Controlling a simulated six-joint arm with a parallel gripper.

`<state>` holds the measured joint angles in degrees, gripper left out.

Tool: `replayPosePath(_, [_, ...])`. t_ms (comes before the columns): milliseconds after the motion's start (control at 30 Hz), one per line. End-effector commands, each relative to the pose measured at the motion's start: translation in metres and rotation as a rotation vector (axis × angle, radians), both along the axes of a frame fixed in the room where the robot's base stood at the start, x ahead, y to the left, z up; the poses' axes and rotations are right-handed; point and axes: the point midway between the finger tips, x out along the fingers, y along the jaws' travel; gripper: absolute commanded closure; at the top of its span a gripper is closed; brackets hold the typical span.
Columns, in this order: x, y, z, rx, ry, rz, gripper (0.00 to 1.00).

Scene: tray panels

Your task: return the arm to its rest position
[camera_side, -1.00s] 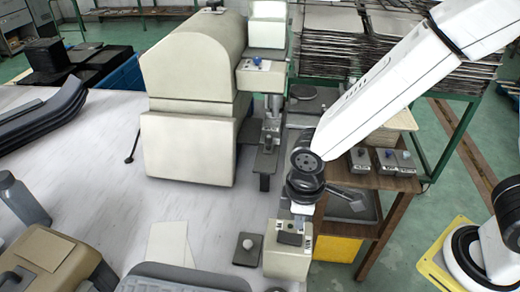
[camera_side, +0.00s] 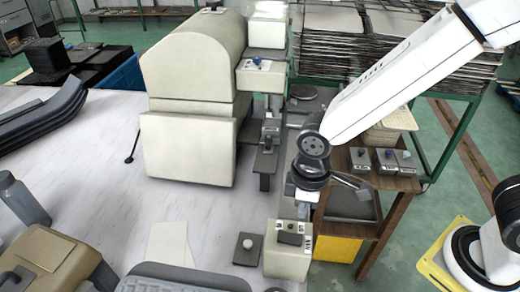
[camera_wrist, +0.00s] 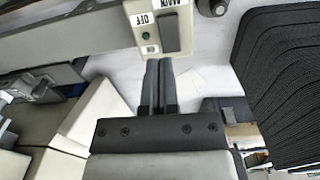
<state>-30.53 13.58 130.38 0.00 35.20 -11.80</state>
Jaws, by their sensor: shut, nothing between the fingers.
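My gripper (camera_wrist: 159,65) is shut, its two dark fingers side by side with nothing between them. In the side view my gripper (camera_side: 289,212) hangs just above a beige switch box (camera_side: 287,264) at the front edge of the white table. The box also shows at the top of the wrist view (camera_wrist: 151,48), with a dark rocker switch (camera_wrist: 169,32), a small green lamp (camera_wrist: 146,36) and labels reading MAIN and OFF. The fingertips point toward the box and appear apart from it. The exact gap is hard to tell.
A large beige machine (camera_side: 188,145) stands left of my arm. A small panel with a pale knob (camera_side: 248,247) lies left of the switch box. A wooden cart (camera_side: 395,185) carries several small control boxes at right. The white table (camera_side: 95,165) has open space at left.

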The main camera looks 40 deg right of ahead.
Motion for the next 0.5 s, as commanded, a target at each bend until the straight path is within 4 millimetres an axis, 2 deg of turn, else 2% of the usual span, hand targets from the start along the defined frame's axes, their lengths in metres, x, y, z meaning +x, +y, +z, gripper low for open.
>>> replayPosePath(167, [0.007, -0.033, 0.003, 0.019, -0.033, -0.136, 1.0])
replayPosePath(500, [0.008, -0.123, 0.008, 0.064, -0.141, -0.524, 1.0])
